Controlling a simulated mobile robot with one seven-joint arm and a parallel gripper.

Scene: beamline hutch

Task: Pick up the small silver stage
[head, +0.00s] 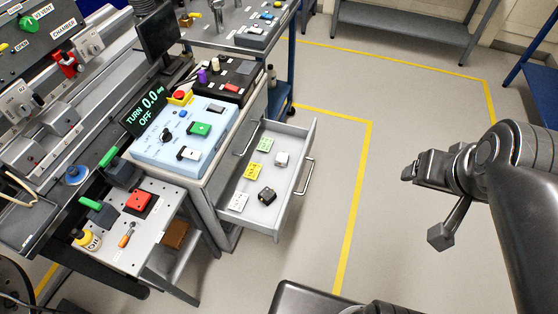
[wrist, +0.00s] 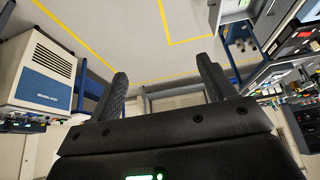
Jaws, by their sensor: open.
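A small silver block (head: 282,159), which looks like the small silver stage, sits in the open drawer (head: 300,172) in the head view, near its back right. A small dark block (head: 267,196) lies closer to the drawer's near end. My gripper (head: 412,171) is over the floor, well to the right of the drawer, with nothing between its fingers. In the wrist view my gripper (wrist: 162,67) shows two spread fingers, with floor and yellow lines beyond. I cannot make out the silver block in the wrist view.
Green (head: 264,145), yellow (head: 251,171) and white (head: 238,202) labels lie in the drawer. A control panel (head: 185,132) stands on the cabinet left of it. A side table (head: 150,225) holds red and green parts. Floor right of the drawer is clear.

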